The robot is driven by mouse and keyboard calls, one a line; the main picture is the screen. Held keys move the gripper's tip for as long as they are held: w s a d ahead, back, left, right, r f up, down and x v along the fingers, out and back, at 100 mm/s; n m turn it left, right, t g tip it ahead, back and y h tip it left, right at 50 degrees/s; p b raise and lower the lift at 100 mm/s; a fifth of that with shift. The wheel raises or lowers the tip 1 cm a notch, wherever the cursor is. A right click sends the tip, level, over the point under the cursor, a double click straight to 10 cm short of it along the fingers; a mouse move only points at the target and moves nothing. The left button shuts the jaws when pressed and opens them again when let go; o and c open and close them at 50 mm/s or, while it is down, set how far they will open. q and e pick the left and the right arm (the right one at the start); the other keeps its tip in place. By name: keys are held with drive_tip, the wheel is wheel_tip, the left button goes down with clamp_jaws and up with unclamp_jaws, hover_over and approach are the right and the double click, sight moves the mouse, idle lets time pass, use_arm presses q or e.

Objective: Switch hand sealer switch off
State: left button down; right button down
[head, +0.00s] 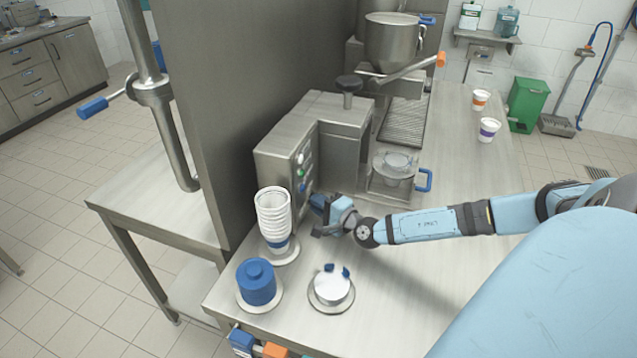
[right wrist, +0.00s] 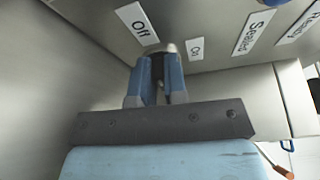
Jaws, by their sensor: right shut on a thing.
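The hand sealer (head: 315,145) is a steel machine on the table, with a panel of knobs and lights on its front left face. My right gripper (head: 318,203) is at the lower part of that panel. In the right wrist view my right gripper (right wrist: 160,65) has its blue fingers shut on the small metal switch (right wrist: 166,48). The switch sits between the Off label (right wrist: 138,23) and the On label (right wrist: 195,49). Most of the switch is hidden by the fingers, so its exact position is unclear. My left gripper is not in view.
A stack of white cups (head: 273,213) stands just left of my right gripper. Two cups (head: 489,129) stand at the back right. The table right of my forearm is mostly clear.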

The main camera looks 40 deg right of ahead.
idle(0.4)
drive_tip(key=c, duration=1.2)
unclamp_jaws()
drive_tip(key=shift+o, duration=0.2)
drive_tip(key=s, duration=0.9)
drive_tip(key=s+d, duration=0.1)
drive_tip(key=s, duration=0.3)
drive_tip(key=shift+s+d+r, duration=0.1)
drive_tip(key=shift+s+r, duration=0.25)
